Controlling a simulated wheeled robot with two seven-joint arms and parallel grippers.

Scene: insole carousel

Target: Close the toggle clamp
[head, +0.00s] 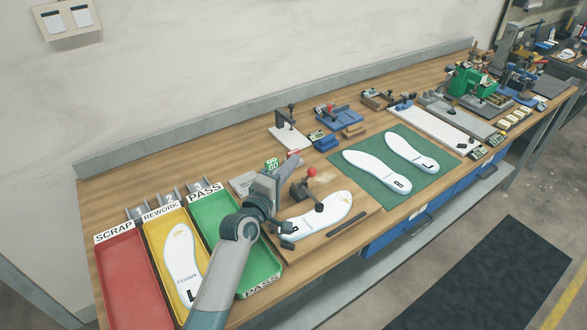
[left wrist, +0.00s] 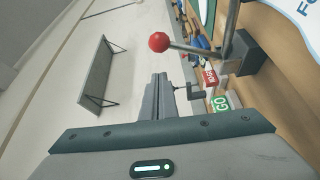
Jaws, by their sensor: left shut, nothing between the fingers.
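The toggle clamp (head: 305,188) stands on a wooden fixture board, with a red ball on its handle (head: 312,172). The handle points up and leans a little. A dark pad hangs over a white insole (head: 325,212); I cannot tell if it touches. My left gripper (head: 294,158) is left of the clamp, its fingers toward the back wall, shut and empty. In the left wrist view the shut fingers (left wrist: 160,82) are apart from the red ball (left wrist: 158,42), which sits beyond them on its metal rod. My right gripper is not in view.
A GO sign (head: 272,165) stands close beside my left gripper. Red (head: 125,262), yellow (head: 165,290) and green (head: 245,265) trays lie at the left. A green mat (head: 425,192) with two insoles lies to the right, with small fixtures behind it.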

